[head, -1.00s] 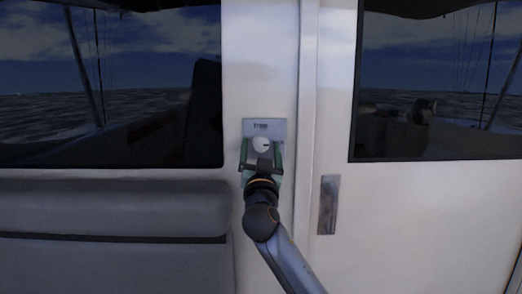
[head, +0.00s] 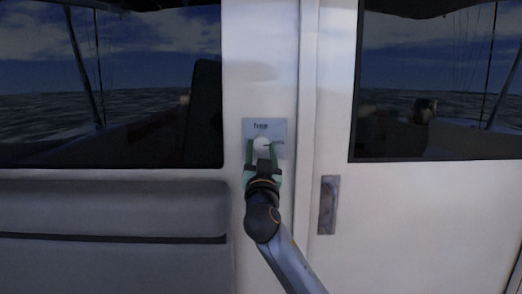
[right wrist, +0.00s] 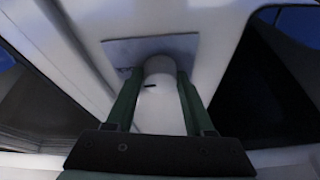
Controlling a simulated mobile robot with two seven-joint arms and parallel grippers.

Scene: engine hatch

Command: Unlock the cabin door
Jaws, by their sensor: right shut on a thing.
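A round white knob (head: 262,144) sits on a grey metal plate (head: 281,126) on the white wall beside the cabin door (head: 420,215). My right gripper (head: 263,147) is shut on the knob, with one green finger on each side of it. In the right wrist view the fingers (right wrist: 158,88) flank the white knob (right wrist: 159,92), which has a small dark mark, and the plate (right wrist: 118,50) lies behind. My left gripper is not in view.
A recessed metal handle (head: 328,205) is on the door, right of the knob. A dark window (head: 110,85) is at the left, and another (head: 440,85) is in the door. A grey padded seat back (head: 110,208) is at the lower left.

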